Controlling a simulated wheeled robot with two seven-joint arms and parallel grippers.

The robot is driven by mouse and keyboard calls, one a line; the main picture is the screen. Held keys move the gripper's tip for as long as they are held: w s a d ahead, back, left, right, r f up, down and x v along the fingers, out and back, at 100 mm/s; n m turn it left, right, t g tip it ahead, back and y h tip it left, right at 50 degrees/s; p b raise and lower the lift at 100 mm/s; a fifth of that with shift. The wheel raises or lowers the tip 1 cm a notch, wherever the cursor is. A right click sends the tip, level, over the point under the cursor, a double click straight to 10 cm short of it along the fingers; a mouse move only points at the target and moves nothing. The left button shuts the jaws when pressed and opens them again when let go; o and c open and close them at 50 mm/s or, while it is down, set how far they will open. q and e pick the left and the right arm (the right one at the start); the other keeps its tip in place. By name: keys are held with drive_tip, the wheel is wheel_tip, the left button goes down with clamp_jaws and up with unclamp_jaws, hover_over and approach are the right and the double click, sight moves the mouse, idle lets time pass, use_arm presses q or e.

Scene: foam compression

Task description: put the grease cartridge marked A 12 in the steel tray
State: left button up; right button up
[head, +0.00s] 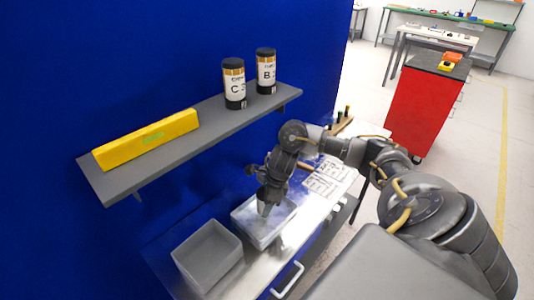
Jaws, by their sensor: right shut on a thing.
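My right gripper (266,207) points down over a pale, open-topped bin (248,231) on the bench, with its fingertips at about rim height. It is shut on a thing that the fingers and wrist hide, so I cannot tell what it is. No label reading A 12 is legible anywhere. A cartridge marked C (234,88) and a cartridge marked B (266,74) stand upright on the shelf, with black caps. A grey open bin (190,269) sits left of the pale one. I cannot tell which container is the steel tray. My left gripper is out of view.
A yellow box (147,139) lies on the grey shelf (215,125), which juts from a blue wall above the bench. Printed sheets (325,181) lie right of the pale bin. A red cabinet (424,108) stands behind, on open floor.

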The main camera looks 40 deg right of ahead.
drive_tip(key=shift+f, duration=0.15)
drive_tip(key=o, duration=1.1)
drive_tip(key=shift+o, duration=0.2)
drive_tip(key=shift+r, duration=0.5)
drive_tip(key=p+v, duration=0.1)
drive_tip(key=v, duration=1)
drive_tip(key=shift+s+r, duration=0.15)
drive_tip(key=shift+s, duration=0.05)
drive_tip(key=shift+d, duration=0.1)
